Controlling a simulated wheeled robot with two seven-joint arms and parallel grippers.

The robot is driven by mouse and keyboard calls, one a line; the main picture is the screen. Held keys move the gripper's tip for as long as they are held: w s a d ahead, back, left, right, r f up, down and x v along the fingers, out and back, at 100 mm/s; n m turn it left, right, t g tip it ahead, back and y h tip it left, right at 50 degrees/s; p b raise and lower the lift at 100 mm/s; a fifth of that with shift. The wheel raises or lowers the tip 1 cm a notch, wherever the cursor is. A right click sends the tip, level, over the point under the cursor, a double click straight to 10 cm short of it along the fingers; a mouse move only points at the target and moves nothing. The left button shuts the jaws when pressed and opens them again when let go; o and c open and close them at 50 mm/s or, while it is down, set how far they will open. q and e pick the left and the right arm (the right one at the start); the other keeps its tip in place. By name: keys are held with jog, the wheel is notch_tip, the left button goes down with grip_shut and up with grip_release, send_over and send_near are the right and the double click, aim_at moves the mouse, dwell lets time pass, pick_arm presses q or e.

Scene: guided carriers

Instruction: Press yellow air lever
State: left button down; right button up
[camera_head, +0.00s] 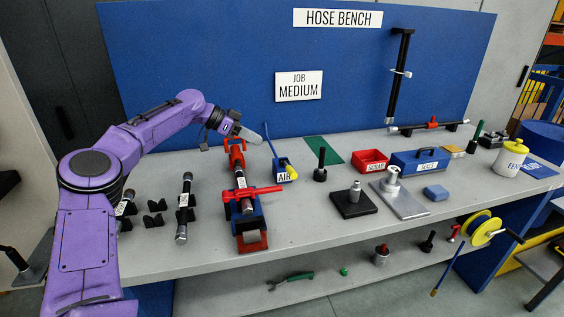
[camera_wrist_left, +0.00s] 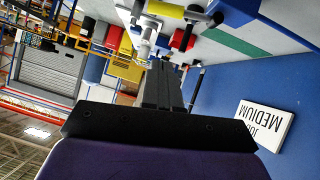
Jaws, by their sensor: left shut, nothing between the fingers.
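The air unit (camera_head: 281,175) is a small blue box with a white AIR label on the bench. A yellow lever end (camera_head: 292,171) sticks out at its right side, and a thin blue rod rises from its back left. In the left wrist view a yellow cylinder (camera_wrist_left: 166,9), likely the lever, shows at the top beside a blue block (camera_wrist_left: 234,11). My left gripper (camera_head: 258,138) is shut and empty, above and behind the air unit to its left. Its fingers (camera_wrist_left: 162,72) also show in the wrist view, apart from the yellow cylinder. My right gripper is not in view.
A red clamp fixture (camera_head: 250,193) holding a hose stands left of the air unit. A black post (camera_head: 320,173) stands to its right, near a red scrap bin (camera_head: 370,161) and blue box (camera_head: 418,162). The blue back panel (camera_head: 200,60) rises behind.

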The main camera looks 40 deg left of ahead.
pick_arm(q)
jog(key=p, duration=0.2)
send_over(289, 168)
jog(key=s+a, duration=0.2)
notch_tip(289, 168, down, 5)
jog(key=f, duration=0.1)
jog(key=f+p, duration=0.1)
jog(key=f, duration=0.2)
jog(key=shift+d+f+p, duration=0.15)
jog(key=shift+d+p, duration=0.25)
